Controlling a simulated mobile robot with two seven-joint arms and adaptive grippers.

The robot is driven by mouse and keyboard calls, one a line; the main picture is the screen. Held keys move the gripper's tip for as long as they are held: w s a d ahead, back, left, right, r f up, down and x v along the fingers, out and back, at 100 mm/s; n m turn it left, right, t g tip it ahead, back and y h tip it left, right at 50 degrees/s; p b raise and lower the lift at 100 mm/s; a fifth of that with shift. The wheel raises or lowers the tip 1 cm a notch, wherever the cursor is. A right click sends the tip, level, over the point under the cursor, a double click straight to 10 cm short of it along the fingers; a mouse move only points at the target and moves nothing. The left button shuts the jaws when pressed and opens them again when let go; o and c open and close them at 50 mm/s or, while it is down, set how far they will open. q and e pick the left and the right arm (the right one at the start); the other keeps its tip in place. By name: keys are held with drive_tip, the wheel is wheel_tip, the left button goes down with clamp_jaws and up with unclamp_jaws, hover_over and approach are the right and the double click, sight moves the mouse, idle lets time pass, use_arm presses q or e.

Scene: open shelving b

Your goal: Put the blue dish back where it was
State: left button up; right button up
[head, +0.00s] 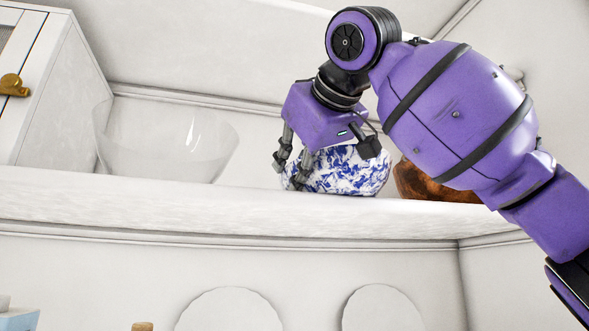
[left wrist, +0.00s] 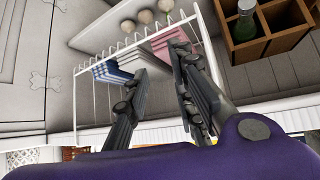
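The blue dish (head: 348,172) is rounded, white with a blue pattern, and rests or hovers at the shelf (head: 230,208) in the head view. My right gripper (head: 292,180) is at its left side, with the fingers pointing down. One finger overlaps the dish's left edge; whether the fingers pinch its wall is hidden. My purple right wrist covers the dish's top. My left gripper (left wrist: 158,68) shows in the left wrist view with its fingers apart and nothing between them.
A clear glass bowl (head: 165,145) stands left of the dish. A brown object (head: 425,186) is close on its right, partly behind my arm. A white cabinet (head: 50,85) closes the left end. A white wire rack (left wrist: 85,100) holding cloths is near my left gripper.

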drive_tip(key=shift+r, duration=0.1)
drive_tip(key=v, duration=1.2)
idle(0.5)
